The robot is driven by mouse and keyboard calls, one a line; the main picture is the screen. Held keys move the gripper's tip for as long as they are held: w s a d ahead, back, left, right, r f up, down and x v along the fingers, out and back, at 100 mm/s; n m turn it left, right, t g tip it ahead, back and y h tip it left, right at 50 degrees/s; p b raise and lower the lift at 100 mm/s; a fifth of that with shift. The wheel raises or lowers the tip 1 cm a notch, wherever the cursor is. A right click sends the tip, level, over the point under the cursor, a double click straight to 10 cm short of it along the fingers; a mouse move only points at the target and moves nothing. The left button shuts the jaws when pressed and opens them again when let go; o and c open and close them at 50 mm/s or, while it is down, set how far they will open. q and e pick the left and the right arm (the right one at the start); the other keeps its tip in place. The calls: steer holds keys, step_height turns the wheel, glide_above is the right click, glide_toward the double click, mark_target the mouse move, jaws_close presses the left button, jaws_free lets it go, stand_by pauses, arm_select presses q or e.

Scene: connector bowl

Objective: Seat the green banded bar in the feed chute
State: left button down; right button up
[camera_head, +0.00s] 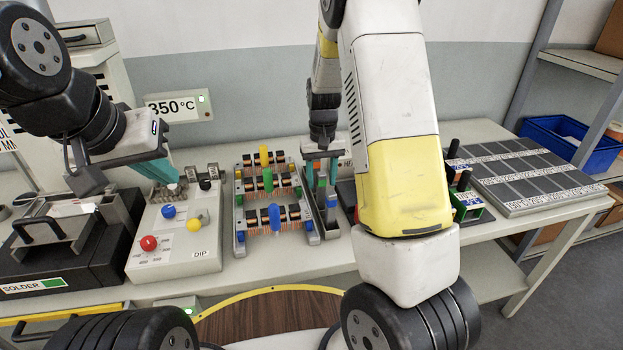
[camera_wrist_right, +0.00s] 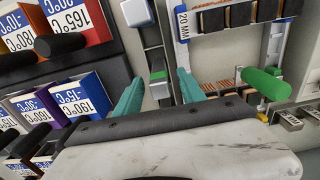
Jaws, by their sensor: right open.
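The feed chute appears as a narrow grey channel (camera_head: 331,226) right of the connector rack. A slim metal bar with a green band (camera_wrist_right: 158,75) shows in or over this channel in the right wrist view; whether it is fully seated I cannot tell. My right gripper (camera_head: 322,178) is above the chute, teal fingers pointing down. In the wrist view its fingers (camera_wrist_right: 160,92) are spread on either side of the green-banded part, with visible gaps. My left gripper (camera_head: 168,182) hangs over the DIP box at left; its finger gap is not clear.
The connector rack (camera_head: 240,222) with yellow, green and blue handles stands left of the chute. The DIP box (camera_head: 210,254) has coloured knobs. Temperature-labelled blocks (camera_wrist_right: 88,93) stand beside the chute. A grey slotted tray (camera_head: 540,206) lies at right. A round wooden surface (camera_head: 265,318) is in front.

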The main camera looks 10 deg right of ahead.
steer(key=shift+f, duration=0.1)
steer(key=shift+c, duration=0.5)
jaws_close()
stand_by(0.9)
